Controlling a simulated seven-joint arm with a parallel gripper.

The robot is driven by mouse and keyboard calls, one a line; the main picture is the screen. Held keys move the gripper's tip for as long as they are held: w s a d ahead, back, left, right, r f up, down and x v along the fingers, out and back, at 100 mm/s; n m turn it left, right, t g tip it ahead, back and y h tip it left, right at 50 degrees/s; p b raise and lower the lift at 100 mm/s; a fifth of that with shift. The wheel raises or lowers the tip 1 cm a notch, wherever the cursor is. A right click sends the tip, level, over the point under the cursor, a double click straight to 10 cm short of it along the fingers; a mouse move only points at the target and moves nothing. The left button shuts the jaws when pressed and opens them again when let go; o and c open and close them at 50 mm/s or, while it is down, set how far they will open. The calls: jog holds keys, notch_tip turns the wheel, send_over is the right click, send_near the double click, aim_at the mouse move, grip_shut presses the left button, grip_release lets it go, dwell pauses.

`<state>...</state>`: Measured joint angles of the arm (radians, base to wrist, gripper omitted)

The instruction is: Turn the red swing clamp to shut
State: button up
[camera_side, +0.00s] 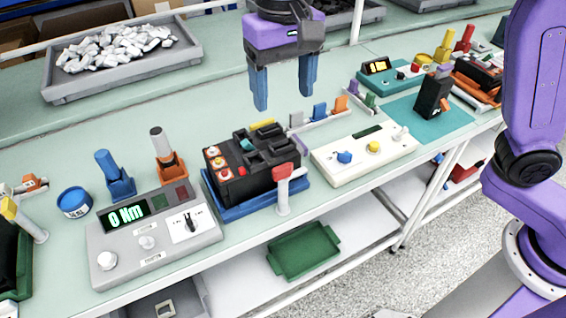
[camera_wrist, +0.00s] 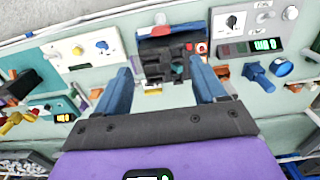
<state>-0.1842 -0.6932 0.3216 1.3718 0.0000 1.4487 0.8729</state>
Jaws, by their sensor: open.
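The red swing clamp (camera_side: 285,173) sits on top of a pale post at the front right edge of a blue tray (camera_side: 232,212). A black breaker (camera_side: 258,178) with several coloured parts lies in this tray. In the wrist view the red clamp (camera_wrist: 160,31) shows at the far side of the breaker (camera_wrist: 172,62). I cannot tell exactly how far its arm reaches over the breaker. My gripper (camera_side: 283,100) is open and empty, with blue fingers pointing down, above and behind the breaker. It also shows in the wrist view (camera_wrist: 160,70), apart from the clamp.
A grey torque tester (camera_side: 150,240) reading "0 Nm" stands left of the tray. A white control box (camera_side: 365,152) stands right. Blue and orange holders (camera_side: 116,177) and a blue tin (camera_side: 74,203) stand at the left. The bench's front edge is close to the clamp.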

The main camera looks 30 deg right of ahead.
aim_at(283, 167)
notch_tip(283, 167, down, 17)
jog(key=shift+f, duration=0.15)
dwell(0.5)
jog(key=c, duration=1.1)
